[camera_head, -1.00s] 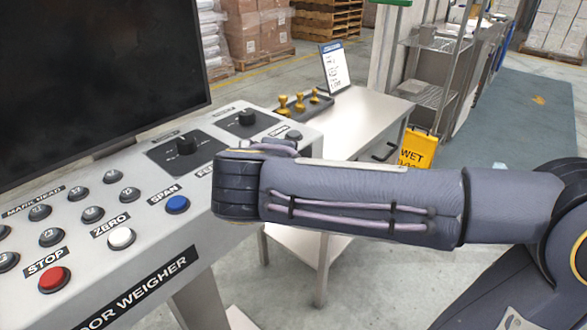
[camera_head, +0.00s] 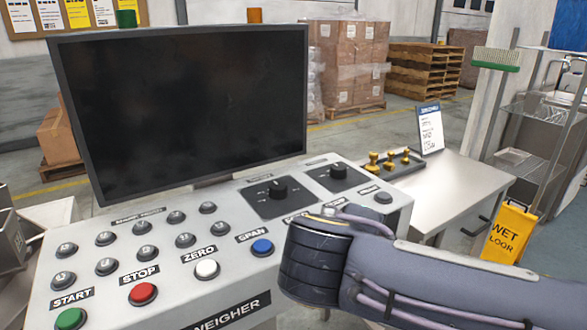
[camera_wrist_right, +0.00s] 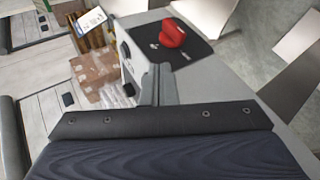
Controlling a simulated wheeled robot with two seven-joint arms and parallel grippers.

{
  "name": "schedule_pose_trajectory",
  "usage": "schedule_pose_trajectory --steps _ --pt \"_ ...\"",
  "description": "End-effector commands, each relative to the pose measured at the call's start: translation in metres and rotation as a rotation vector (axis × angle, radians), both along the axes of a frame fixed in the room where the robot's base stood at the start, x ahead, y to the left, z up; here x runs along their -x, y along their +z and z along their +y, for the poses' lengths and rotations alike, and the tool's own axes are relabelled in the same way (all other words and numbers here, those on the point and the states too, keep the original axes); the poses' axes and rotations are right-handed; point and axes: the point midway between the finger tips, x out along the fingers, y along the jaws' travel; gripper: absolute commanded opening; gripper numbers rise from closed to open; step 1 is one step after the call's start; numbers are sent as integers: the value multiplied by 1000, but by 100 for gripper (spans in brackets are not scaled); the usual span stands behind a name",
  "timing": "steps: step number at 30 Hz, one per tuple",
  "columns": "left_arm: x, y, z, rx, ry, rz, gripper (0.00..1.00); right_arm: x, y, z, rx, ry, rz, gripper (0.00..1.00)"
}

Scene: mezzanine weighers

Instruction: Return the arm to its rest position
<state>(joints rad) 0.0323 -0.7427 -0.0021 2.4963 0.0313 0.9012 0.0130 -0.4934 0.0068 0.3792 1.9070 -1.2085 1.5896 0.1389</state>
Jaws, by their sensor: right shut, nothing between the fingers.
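My right arm comes in from the right in the head view, with its dark rounded joint in front of the console's right end. Its gripper is hidden there. In the right wrist view the right gripper (camera_wrist_right: 158,85) shows as narrow grey fingers, shut with nothing between them. The weigher console (camera_head: 228,292) has a green START button (camera_head: 71,318), a red STOP button (camera_head: 143,293), a white ZERO button (camera_head: 207,268), a blue SPAN button (camera_head: 262,247) and two black rotary knobs. My left gripper is not in view.
A large dark screen (camera_head: 190,110) stands behind the console. A side table (camera_head: 455,180) to the right bears a tray of yellow-handled pieces and an upright card (camera_head: 430,128). A yellow wet-floor sign (camera_head: 510,232) stands further right. A red object (camera_wrist_right: 172,34) lies on a dark panel in the wrist view.

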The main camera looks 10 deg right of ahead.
Motion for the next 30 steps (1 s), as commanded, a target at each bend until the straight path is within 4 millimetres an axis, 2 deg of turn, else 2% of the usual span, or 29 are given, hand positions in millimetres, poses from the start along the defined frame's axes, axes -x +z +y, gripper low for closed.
schedule_pose_trajectory --steps 2,4,6,8,9,12,15,22,24,30 --pt "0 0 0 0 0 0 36 8 -14 -15 -48 -29 42 0" --pt "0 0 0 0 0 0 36 24 -39 -34 -139 -71 108 0" --pt "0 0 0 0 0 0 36 48 -72 -53 -287 -134 186 0" --pt "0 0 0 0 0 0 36 73 -102 -62 -449 -198 236 0" --pt "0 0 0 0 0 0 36 88 -118 -64 -557 -237 257 0" --pt "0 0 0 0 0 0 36 115 -145 -58 -800 -325 266 0" --pt "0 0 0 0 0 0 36 132 -161 -48 -1012 -402 237 0" --pt "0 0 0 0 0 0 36 147 -174 -26 -1445 -566 72 0" --pt "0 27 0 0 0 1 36 145 -147 -25 -1441 -558 81 0" --pt "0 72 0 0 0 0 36 145 -101 -25 -1436 -556 85 0"
